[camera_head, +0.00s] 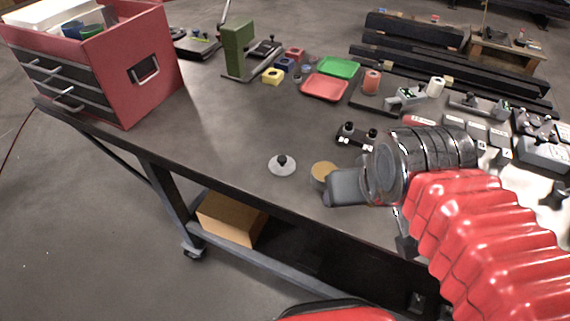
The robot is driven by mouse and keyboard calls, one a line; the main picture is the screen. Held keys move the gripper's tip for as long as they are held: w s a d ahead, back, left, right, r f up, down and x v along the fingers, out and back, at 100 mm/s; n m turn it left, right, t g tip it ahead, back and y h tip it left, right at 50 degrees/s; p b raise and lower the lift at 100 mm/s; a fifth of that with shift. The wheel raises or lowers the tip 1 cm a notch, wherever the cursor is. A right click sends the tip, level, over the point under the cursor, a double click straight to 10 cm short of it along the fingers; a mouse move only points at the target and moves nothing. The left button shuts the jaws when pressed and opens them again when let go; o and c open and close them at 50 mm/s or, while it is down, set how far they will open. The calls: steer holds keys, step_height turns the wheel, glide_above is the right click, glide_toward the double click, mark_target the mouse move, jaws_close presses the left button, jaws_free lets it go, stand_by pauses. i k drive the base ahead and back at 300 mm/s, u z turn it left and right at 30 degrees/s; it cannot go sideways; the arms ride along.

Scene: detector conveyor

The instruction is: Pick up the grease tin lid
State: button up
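A pale round disc with a black knob (282,165), which looks like the grease tin lid, lies flat on the dark table near its front edge. Just right of it is a small round tin with a tan top (323,170), partly hidden by my gripper. My gripper (330,191) is low at the front of the table, beside the tin and right of the lid, clear of the lid. Its dark fingers overlap in this view, so their opening is hidden. I cannot tell whether it touches the tin.
The dark table (225,130) is clear left of the lid. A red drawer box (140,72) stands at the left end. A green block stand (238,50), a green tray (338,67) and a red tray (324,87) are behind. A small black fixture (357,135) stands behind my gripper.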

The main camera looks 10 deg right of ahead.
mark_target(280, 165)
steer(key=k, duration=1.3)
steer(key=u, duration=0.45)
steer(key=i, duration=0.8)
steer(key=u, duration=0.5)
steer(key=i, duration=1.05)
steer(key=z, duration=0.25)
